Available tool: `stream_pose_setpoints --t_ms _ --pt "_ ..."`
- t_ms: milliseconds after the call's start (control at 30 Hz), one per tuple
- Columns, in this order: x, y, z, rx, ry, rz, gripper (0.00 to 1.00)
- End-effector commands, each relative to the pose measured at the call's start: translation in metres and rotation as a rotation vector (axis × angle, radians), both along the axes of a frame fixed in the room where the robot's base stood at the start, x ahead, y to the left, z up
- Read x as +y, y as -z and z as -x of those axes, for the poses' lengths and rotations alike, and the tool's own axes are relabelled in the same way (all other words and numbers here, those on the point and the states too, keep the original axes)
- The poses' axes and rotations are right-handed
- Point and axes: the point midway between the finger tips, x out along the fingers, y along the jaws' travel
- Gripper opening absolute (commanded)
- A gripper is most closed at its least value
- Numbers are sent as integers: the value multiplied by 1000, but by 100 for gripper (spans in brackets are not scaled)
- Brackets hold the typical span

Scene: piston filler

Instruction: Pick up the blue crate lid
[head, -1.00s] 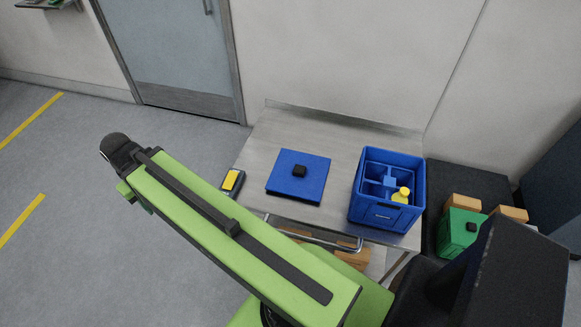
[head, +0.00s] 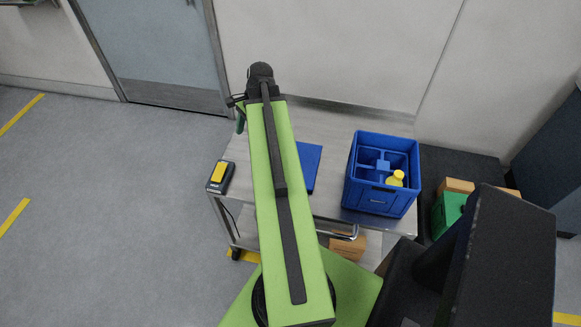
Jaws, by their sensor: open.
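The blue crate lid (head: 309,166) lies flat on the metal table. Only its right part shows in the head view; my green arm covers the rest, including its black knob. My arm reaches over the table, with its dark wrist beyond the lid toward the wall. My gripper (head: 240,115) shows only in part at the left of the wrist, apart from the visible part of the lid. It is open, and most of it is hidden by the arm. The blue crate (head: 372,199) stands open to the right of the lid, with dividers and a yellow-capped bottle (head: 395,179) inside.
A black and yellow handheld device (head: 220,176) sits at the left edge of the table (head: 335,125). A green box (head: 447,212) and cardboard boxes (head: 457,186) are on a dark surface at right. A wall stands behind the table. Floor at left is clear.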

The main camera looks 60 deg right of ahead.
Motion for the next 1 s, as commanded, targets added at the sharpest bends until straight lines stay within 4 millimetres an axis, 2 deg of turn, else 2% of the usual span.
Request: stream_pose_setpoints --t_ms 33,100,200,333,433,567,667,1000 --pt "-37 7 31 -3 182 -34 67" --pt "-74 9 70 -8 411 -85 67" --pt "-111 10 117 -17 667 -147 67" --pt "-135 10 155 -26 859 -197 67" --pt "-140 10 165 -29 913 -211 67" --pt "-140 11 165 -28 919 -213 67" --pt "-139 21 162 -27 918 -213 67" --pt "-131 92 137 -28 915 -212 67"
